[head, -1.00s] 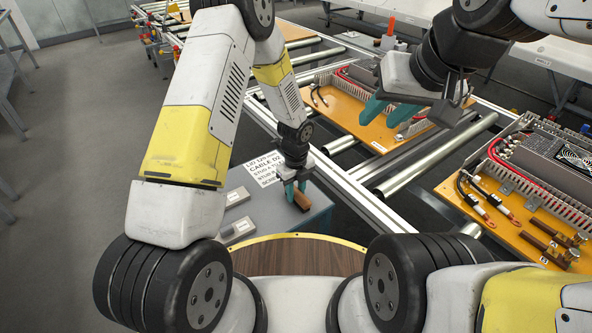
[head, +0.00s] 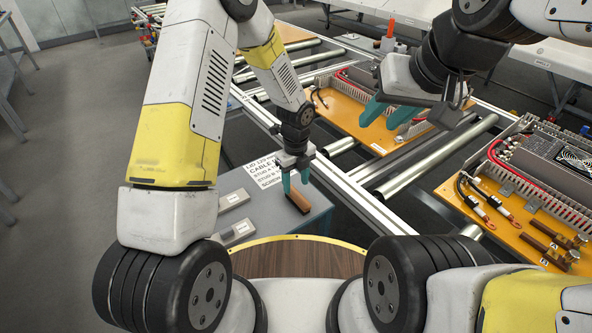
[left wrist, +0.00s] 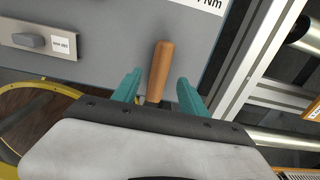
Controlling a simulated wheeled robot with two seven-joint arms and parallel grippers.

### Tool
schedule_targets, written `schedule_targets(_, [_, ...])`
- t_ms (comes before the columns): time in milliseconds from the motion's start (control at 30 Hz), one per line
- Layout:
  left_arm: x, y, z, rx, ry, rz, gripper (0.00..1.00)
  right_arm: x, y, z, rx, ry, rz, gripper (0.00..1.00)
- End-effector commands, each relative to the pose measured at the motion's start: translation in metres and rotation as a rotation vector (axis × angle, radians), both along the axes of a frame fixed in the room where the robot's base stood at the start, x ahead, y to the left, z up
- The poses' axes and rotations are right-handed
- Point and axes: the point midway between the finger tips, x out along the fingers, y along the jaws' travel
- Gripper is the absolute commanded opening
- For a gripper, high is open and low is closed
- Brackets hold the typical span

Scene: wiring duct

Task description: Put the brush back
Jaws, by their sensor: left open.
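The brush (head: 299,203) shows as a brown wooden handle on the grey bench top, near its right edge. In the left wrist view its handle (left wrist: 161,68) points away from my gripper; its lower end runs down between the fingers, and bristles are not clearly seen. In the left wrist view the fingers (left wrist: 158,90) stand apart on either side of the handle, with gaps. My right gripper (head: 384,113) is open and empty above the orange board.
Two grey blocks (head: 233,200) and a white printed label (head: 266,172) lie on the grey bench (head: 262,203). A metal rail and rollers (head: 408,172) run to its right. Orange boards (head: 510,222) carry wiring ducts and cables.

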Motion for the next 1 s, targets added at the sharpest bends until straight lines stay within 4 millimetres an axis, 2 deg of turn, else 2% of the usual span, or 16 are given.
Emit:
schedule_targets(100, [0.001, 0.0, 0.027, -0.002, -0.004, 0.001, 0.5, 0.0, 0.0, 0.0, 0.0, 0.0, 0.0, 0.36])
schedule_targets(200, [0.001, 0.001, 0.044, -0.001, -0.002, 0.002, 0.5, 0.0, 0.0, 0.0, 0.0, 0.0, 0.0, 0.36])
schedule_targets(400, [0.0, 0.001, 0.064, 0.0, -0.001, 0.006, 0.5, 0.0, 0.0, 0.0, 0.0, 0.0, 0.0, 0.36])
schedule_targets(467, [0.0, 0.004, 0.073, -0.002, -0.01, 0.034, 0.5, 0.0, 0.0, 0.0, 0.0, 0.0, 0.0, 0.36])
schedule_targets(533, [0.0, 0.011, 0.09, -0.005, -0.028, 0.111, 0.5, 0.0, 0.0, 0.0, 0.0, 0.0, 0.0, 0.36])
schedule_targets(667, [-0.007, 0.035, 0.145, -0.033, -0.086, 0.389, 0.5, 0.0, 0.0, 0.0, 0.0, 0.0, 0.0, 0.36])
schedule_targets(733, [-0.016, 0.051, 0.179, -0.062, -0.121, 0.586, 0.5, 0.0, 0.0, 0.0, 0.0, 0.0, 0.0, 0.36])
schedule_targets(900, [-0.053, 0.086, 0.25, -0.172, -0.178, 1.074, 0.5, 0.0, 0.0, 0.0, 0.0, 0.0, 0.0, 0.36])
schedule_targets(1000, [-0.081, 0.103, 0.284, -0.262, -0.192, 1.354, 0.5, 0.0, 0.0, 0.0, 0.0, 0.0, 0.0, 0.36])
